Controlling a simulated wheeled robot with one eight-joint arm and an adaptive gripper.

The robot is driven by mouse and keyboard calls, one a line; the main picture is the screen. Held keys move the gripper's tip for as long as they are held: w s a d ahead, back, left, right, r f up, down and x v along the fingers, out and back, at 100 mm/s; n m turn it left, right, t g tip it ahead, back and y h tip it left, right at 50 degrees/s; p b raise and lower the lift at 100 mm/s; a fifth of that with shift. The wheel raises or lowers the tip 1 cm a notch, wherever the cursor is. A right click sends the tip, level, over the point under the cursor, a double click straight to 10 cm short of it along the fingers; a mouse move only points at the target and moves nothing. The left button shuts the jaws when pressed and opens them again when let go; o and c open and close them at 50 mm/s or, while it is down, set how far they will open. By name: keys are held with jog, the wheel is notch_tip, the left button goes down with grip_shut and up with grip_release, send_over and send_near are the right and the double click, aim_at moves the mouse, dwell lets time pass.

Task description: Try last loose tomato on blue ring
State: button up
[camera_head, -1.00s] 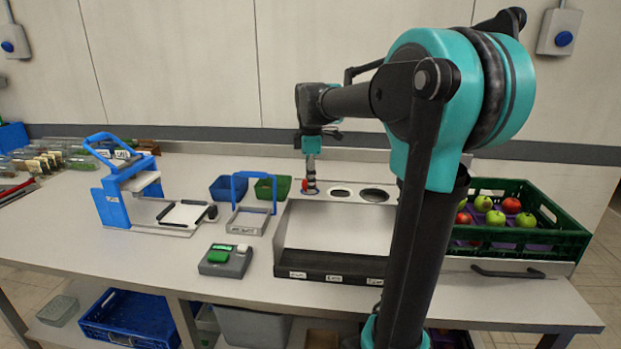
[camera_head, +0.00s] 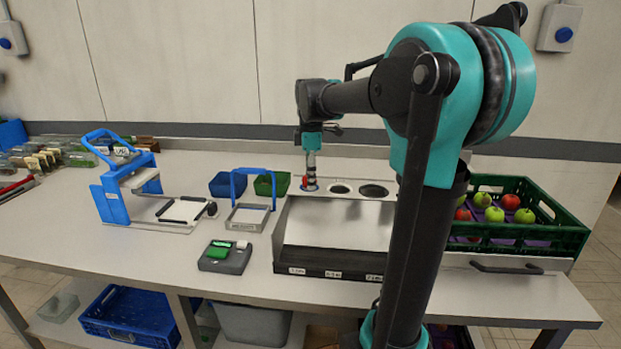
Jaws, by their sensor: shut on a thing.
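My gripper (camera_head: 310,176) points straight down at the left end of the metal sizing tray's hole row. It is shut on a small red tomato (camera_head: 306,183), which shows partly beside the fingers. The blue ring (camera_head: 309,189) lies around the leftmost hole, directly under the tomato. Gripper and tomato hide most of that hole, so I cannot tell whether the tomato touches the ring. Two more holes, the middle one (camera_head: 340,189) and the right one (camera_head: 373,191), look empty. The sizing tray (camera_head: 338,224) slopes down toward the front, and its surface is bare.
A blue bin (camera_head: 223,187) and a green bin (camera_head: 265,187) stand left of the tray, behind a blue-handled basket (camera_head: 247,220). A green crate (camera_head: 545,235) with red and green apples is at the right. My arm blocks the view between.

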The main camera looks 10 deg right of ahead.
jog(key=o, duration=1.1)
jog(key=shift+r, duration=0.1)
jog(key=shift+r, duration=4.4)
